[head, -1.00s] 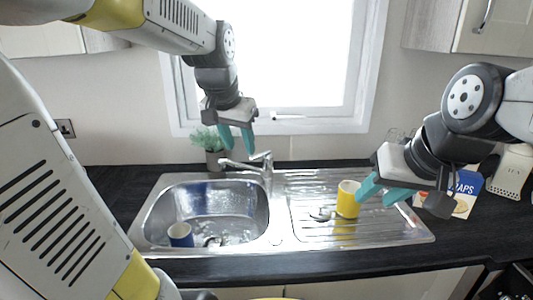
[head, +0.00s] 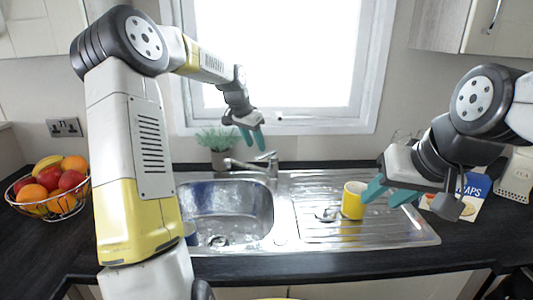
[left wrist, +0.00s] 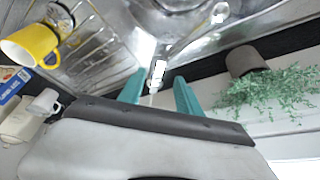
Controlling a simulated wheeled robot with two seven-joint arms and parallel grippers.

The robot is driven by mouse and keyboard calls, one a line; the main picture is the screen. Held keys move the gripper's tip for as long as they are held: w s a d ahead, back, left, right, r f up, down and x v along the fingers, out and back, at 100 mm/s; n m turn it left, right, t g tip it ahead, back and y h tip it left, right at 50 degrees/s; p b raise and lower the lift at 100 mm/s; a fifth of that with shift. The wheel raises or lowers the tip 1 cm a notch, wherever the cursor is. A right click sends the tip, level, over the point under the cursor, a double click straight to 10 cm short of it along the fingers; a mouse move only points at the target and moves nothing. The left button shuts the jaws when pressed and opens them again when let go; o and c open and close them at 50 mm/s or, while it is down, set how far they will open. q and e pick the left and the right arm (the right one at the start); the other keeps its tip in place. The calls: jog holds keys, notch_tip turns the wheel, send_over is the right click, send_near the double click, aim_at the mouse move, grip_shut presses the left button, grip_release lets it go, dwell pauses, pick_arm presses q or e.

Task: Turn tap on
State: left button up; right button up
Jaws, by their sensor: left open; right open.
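The chrome tap (head: 268,172) stands at the back of the steel sink between the bowl and the drainer. Its spout points left over the bowl, and its lever (head: 267,155) sticks up on top. My left gripper (head: 253,146) is open, fingers pointing down, just above and slightly left of the lever in the head view. In the left wrist view, part of the tap (left wrist: 158,72) shows between the two teal fingers; I cannot tell whether they touch it. My right gripper (head: 382,195) is open and empty, beside the yellow mug. No running water is visible.
A yellow mug (head: 353,201) stands on the drainer (head: 395,232). A potted plant (head: 217,150) is close behind and left of the tap. A fruit basket (head: 50,208) sits at the left. A blue mug in the bowl is mostly hidden by my left arm.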

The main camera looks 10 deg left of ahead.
aim_at(260, 156)
pick_arm(q)
jog(key=x, duration=0.5)
grip_shut()
dwell(1.4)
